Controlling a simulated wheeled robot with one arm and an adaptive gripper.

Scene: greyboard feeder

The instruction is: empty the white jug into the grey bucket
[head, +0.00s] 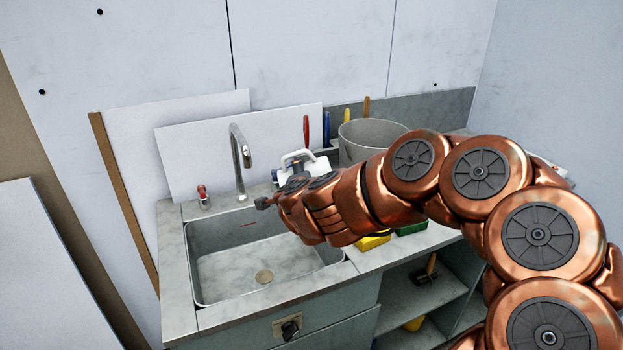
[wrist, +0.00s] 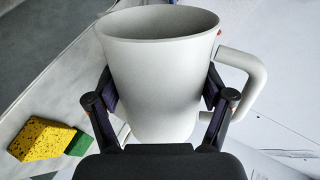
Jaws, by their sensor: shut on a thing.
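The white jug (wrist: 155,75) fills the middle of the wrist view, with its rim at the top and its handle at the right. My gripper (wrist: 160,88) is shut on its body, one finger on each side. In the head view the jug (head: 303,163) shows partly behind my arm, above the counter by the sink's back right corner. Its contents cannot be made out. The grey bucket (head: 352,150) stands on the counter to the right of the jug, its lower right part hidden by my arm.
The sink (head: 230,270) with a tap (head: 238,160) lies to the left. Yellow (head: 372,242) and green (head: 411,229) sponges lie at the counter's front, below my arm. Red, blue and yellow-handled tools stand against the back. White boards lean on the wall.

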